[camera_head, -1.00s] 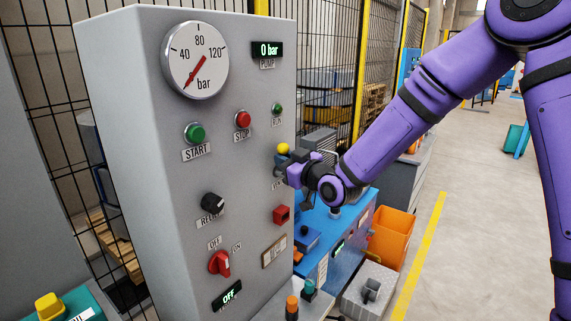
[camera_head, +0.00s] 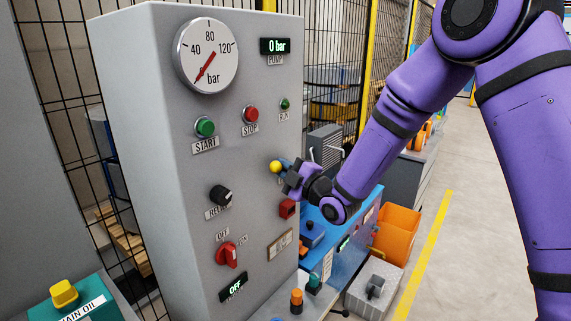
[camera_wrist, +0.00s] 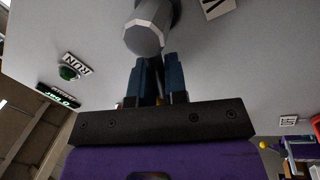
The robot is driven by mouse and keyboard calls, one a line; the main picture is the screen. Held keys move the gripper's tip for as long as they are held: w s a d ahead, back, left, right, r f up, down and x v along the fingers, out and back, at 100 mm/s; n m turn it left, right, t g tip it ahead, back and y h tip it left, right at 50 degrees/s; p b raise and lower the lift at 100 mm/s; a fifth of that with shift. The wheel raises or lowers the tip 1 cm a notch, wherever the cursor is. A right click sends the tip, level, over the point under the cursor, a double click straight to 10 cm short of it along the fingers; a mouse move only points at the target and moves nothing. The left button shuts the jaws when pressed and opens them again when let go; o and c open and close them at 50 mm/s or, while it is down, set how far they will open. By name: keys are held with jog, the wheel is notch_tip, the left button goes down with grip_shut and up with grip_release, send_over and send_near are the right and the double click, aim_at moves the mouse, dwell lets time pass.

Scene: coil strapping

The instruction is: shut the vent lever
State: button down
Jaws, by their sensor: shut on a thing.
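The vent lever, with a yellow ball knob (camera_head: 275,167), stands out from the right part of the grey panel's front. My gripper (camera_head: 287,175) is at the lever, just right of the ball, and is shut on it. The lever's label is mostly hidden behind the gripper. In the wrist view my two dark blue fingers (camera_wrist: 156,75) are close together below a grey round hub (camera_wrist: 146,38) on the panel. Small bits of yellow show by the fingers there. The lever's bar is mostly hidden.
The grey panel (camera_head: 155,180) carries a gauge (camera_head: 207,55) with its needle low, a "0 bar" display (camera_head: 275,45), and START (camera_head: 205,127) and STOP (camera_head: 250,114) buttons. A red block (camera_head: 287,208) sits just below my gripper. A blue bench and an orange bin (camera_head: 397,232) stand to the right.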

jog(key=n, duration=0.2)
jog(key=f+n+g+y, duration=0.1)
jog(key=n, duration=0.1)
jog(key=s+a+n, duration=0.1)
jog(key=n, duration=0.1)
jog(key=shift+f+y, duration=0.3)
jog(key=shift+f, duration=0.2)
jog(key=c, duration=1)
grip_release()
jog(key=shift+s+a, duration=0.1)
jog(key=shift+a, duration=0.05)
jog(key=shift+c, duration=0.2)
jog(key=v, duration=1.1)
jog(key=shift+w, duration=0.25)
